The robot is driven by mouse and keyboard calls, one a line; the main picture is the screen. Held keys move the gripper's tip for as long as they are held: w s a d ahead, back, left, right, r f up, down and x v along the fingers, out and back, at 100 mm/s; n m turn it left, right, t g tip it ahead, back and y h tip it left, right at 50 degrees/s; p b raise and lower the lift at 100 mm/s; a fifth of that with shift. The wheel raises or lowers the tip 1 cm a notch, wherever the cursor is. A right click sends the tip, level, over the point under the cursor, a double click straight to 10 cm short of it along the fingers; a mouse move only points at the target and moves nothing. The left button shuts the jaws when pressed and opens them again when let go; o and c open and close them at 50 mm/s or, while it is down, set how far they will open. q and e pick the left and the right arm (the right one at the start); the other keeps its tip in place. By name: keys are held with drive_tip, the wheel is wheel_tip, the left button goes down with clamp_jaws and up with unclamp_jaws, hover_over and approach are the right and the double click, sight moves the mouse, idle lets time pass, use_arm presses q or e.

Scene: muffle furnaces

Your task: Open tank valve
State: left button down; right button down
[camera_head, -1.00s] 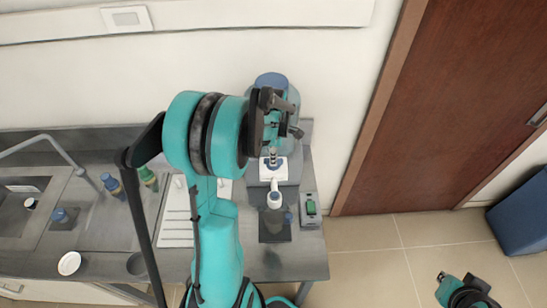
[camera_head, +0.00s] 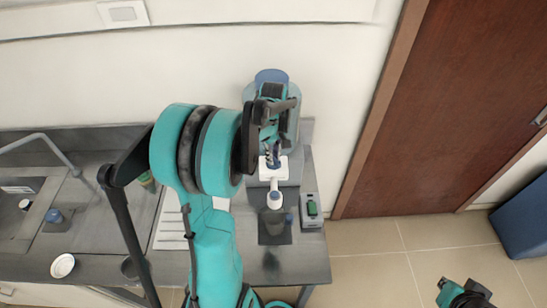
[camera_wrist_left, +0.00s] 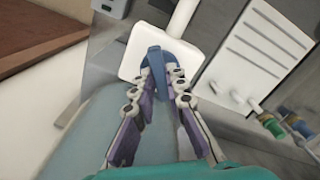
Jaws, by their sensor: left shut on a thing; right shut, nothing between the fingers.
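The tank (camera_head: 271,76) is a translucent blue-grey vessel with a blue lid, standing against the wall at the back of the counter. Its valve has a blue handle (camera_wrist_left: 152,57) in front of a white plate (camera_wrist_left: 128,62); the plate also shows in the head view (camera_head: 283,172). My left gripper (camera_wrist_left: 160,80) is shut on the blue handle, with a finger on each side of it. In the head view, my left gripper (camera_head: 272,148) is in front of the tank and partly hides it. My right gripper (camera_head: 464,290) is shut and empty, low at the right above the floor.
A small grey box with a green switch (camera_head: 311,207) stands right of the white spout (camera_head: 275,197). A white ribbed panel (camera_head: 170,222) lies left. A sink and bottles are at the far left.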

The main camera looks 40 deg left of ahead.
use_arm(q)
drive_tip(key=m, duration=0.3)
drive_tip(key=shift+m+b, duration=0.3)
drive_tip(key=shift+b, duration=0.05)
drive_tip(key=shift+m+b, duration=0.3)
drive_tip(key=shift+m, duration=1.5)
drive_tip(key=c, duration=1.5)
unclamp_jaws()
drive_tip(key=shift+c, duration=0.2)
wheel_tip(320, 180, up, 12)
